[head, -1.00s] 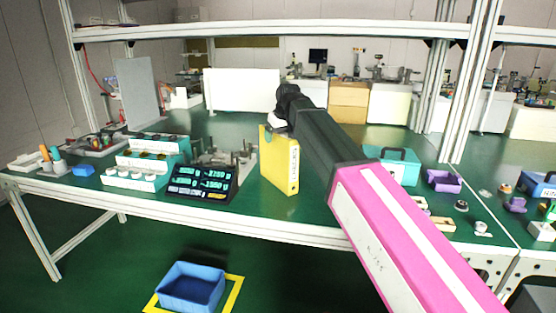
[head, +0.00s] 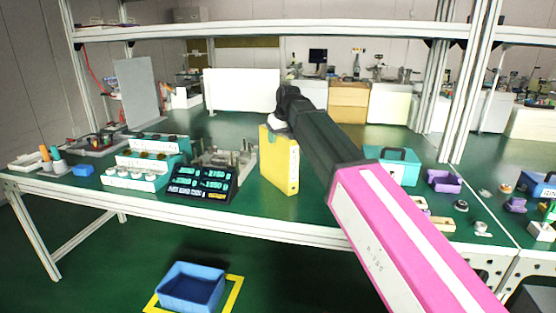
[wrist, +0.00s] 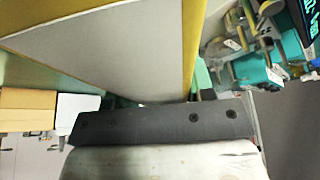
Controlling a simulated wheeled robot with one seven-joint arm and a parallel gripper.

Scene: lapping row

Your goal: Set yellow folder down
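The yellow folder (head: 279,165) is upright at the middle of the green-topped bench (head: 225,210), near its front edge, in the head view. Its lower edge is at the bench top, but I cannot tell if it bears on it. My gripper (head: 277,128) is at the folder's upper edge, partly hidden by my arm. In the wrist view, the folder (wrist: 110,45) shows yellow covers and a pale inside face. It runs down between the green fingers of my gripper (wrist: 160,98), which look closed on it.
A dark display unit (head: 202,182) and a metal fixture (head: 228,160) stand left of the folder. A teal case (head: 392,165) and a purple tray (head: 444,181) lie to the right, past my arm. A blue bin (head: 190,288) is on the floor. An upper shelf (head: 270,30) spans the bench.

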